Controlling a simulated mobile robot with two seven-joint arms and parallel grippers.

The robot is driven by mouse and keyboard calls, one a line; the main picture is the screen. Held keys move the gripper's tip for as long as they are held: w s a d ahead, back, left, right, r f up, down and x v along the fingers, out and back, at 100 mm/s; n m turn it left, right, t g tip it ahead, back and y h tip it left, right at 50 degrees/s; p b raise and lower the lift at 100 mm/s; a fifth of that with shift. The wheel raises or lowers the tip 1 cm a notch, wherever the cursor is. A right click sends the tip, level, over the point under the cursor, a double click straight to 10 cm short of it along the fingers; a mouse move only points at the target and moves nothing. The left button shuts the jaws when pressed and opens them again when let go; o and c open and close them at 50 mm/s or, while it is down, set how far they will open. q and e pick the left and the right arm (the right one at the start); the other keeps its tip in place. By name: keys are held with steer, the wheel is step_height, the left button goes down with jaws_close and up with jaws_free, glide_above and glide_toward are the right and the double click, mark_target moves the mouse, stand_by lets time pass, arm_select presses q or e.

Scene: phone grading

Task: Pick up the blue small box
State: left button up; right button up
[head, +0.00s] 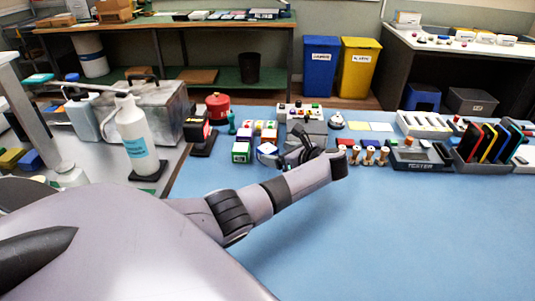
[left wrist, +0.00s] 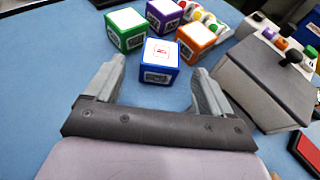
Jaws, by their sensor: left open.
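The blue small box (left wrist: 160,60) has a white top with a red mark and stands on the blue table. In the left wrist view it is just ahead of my left gripper (left wrist: 158,82), about midway between the two fingers. The fingers are apart and do not touch it. In the head view the blue box (head: 267,148) shows beside my left gripper (head: 292,154), whose fingers are partly hidden by the wrist. My right gripper is not in view.
Green (left wrist: 125,28), purple (left wrist: 164,15) and orange (left wrist: 196,40) boxes stand close behind the blue one. A grey box with knobs (left wrist: 265,80) is to the right. A phone rack (head: 480,150) stands far right. The front of the table is clear.

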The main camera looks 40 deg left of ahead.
arm_select(q)
steer(key=x, duration=0.2)
steer(key=shift+a+f, duration=0.2)
steer(key=shift+a, duration=0.05)
steer(key=c, duration=1.1)
steer(key=shift+c, duration=0.2)
